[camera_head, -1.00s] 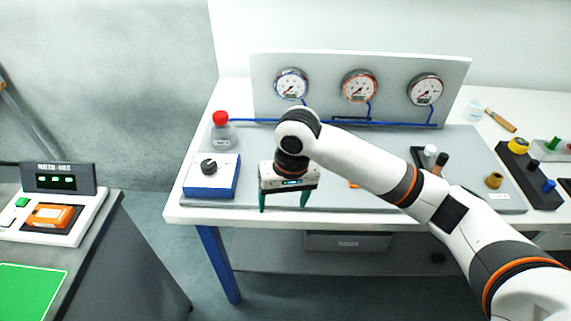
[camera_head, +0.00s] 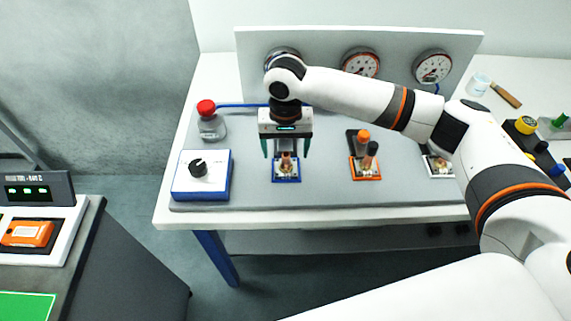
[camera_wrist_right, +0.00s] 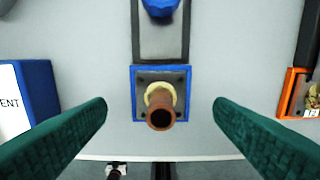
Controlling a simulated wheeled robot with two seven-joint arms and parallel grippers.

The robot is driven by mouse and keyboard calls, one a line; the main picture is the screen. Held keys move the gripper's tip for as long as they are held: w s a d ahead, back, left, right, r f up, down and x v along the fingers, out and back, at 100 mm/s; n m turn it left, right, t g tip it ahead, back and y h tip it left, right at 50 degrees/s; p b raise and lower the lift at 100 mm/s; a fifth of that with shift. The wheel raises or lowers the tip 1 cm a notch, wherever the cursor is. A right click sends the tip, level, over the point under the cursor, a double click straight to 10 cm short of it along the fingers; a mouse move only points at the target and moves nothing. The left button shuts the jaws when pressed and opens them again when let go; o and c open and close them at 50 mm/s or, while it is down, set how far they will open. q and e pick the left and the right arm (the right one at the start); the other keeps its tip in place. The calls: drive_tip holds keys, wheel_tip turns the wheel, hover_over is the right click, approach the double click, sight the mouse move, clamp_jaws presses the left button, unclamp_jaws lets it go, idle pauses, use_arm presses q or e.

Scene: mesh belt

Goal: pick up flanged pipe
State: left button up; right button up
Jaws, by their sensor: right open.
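The flanged pipe, a short copper-brown tube (camera_wrist_right: 160,112) with a pale collar around it, stands upright on a blue-edged square base (camera_wrist_right: 137,102) in the right wrist view. In the head view the pipe (camera_head: 286,162) shows on its blue-edged base (camera_head: 286,179), left of the middle of the grey panel. My right gripper (camera_head: 286,150) is open above it and points down. In the wrist view the green fingers stand apart on either side of the pipe, with clear space between each finger and it. My left gripper is not in view.
An orange-edged base with fittings (camera_head: 366,172) is to the right. A gauge board (camera_head: 395,82) stands behind.

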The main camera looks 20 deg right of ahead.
sight(286, 161)
drive_tip(key=f, duration=0.2)
drive_tip(key=f+p, duration=0.1)
drive_tip(key=shift+s+f, duration=0.3)
drive_tip(key=shift+f, duration=0.35)
drive_tip(key=shift+w+f, duration=0.1)
drive_tip(key=shift+f, duration=0.05)
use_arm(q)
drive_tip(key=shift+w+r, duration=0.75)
use_arm(e)
drive_tip(key=c, duration=1.4)
